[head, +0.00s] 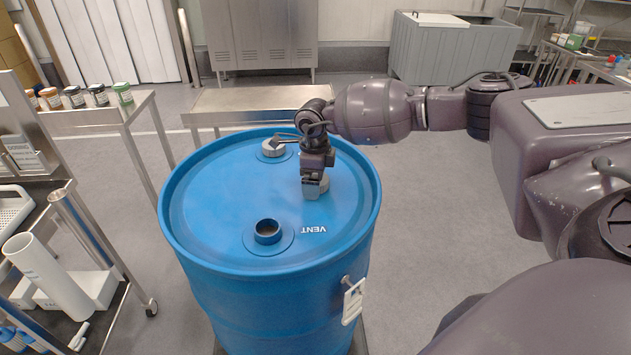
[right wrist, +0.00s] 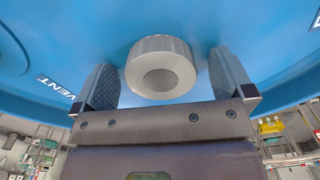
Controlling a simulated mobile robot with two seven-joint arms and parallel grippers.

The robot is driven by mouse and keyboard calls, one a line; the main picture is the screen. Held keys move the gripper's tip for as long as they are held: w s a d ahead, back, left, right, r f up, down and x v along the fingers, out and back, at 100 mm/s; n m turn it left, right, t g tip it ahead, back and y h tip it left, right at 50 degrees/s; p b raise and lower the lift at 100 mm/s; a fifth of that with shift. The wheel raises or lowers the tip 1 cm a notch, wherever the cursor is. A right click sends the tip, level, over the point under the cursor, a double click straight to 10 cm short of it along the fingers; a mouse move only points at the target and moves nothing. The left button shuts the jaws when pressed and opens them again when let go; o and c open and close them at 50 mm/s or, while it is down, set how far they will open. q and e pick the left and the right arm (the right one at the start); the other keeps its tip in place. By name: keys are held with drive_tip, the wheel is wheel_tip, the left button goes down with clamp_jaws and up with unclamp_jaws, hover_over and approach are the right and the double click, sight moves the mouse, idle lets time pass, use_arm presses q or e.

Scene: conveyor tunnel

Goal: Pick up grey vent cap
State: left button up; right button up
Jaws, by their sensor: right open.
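The grey vent cap (head: 321,189) is on top of the blue drum (head: 215,205), right of the lid's middle, partly hidden by my right gripper in the head view. In the right wrist view the vent cap (right wrist: 161,68) is a round grey knob with a recessed round face. My right gripper (head: 315,184) points down at the lid over the cap. In the wrist view its two fingers (right wrist: 165,85) are open, one on each side of the cap, with a gap on both sides. My left gripper is not in view.
The open vent hole (head: 267,231) is at the lid's front, beside the VENT lettering. A second grey cap (head: 273,148) sits at the lid's back. A raised rim circles the lid. A steel table with several jars (head: 98,95) stands at left.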

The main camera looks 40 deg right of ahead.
drive_tip(key=c, duration=1)
drive_tip(key=shift+r, duration=0.1)
